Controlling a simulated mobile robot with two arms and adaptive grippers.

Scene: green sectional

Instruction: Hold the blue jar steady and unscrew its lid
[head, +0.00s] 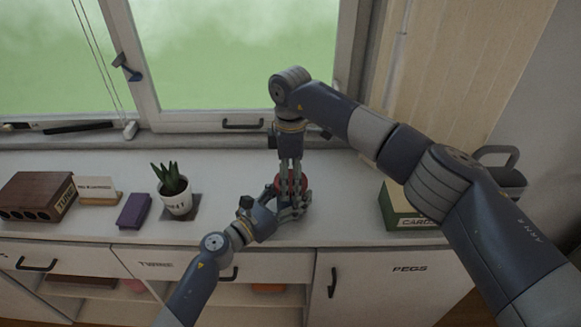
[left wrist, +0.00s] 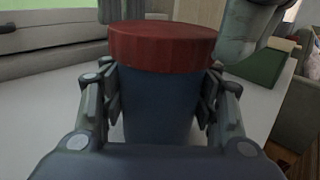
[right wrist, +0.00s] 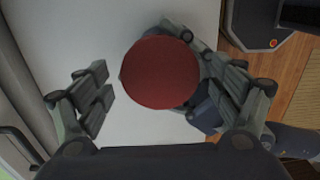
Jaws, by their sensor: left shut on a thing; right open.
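The blue jar (left wrist: 160,103) stands upright on the white counter, with its red lid (left wrist: 162,46) on top. In the head view the lid (head: 291,183) shows between my grippers, and the jar body is mostly hidden. My left gripper (left wrist: 160,110) is shut on the jar body from the front, a finger on each side below the lid. My right gripper (right wrist: 165,95) points straight down above the lid (right wrist: 160,72). Its fingers are open on either side of the lid, with a wider gap on the left in the right wrist view.
A potted plant (head: 175,192), a purple block (head: 134,211), a small labelled box (head: 97,190) and a brown box with holes (head: 37,196) stand to the left. A green box (head: 405,209) stands to the right. The window (head: 220,60) is behind the counter.

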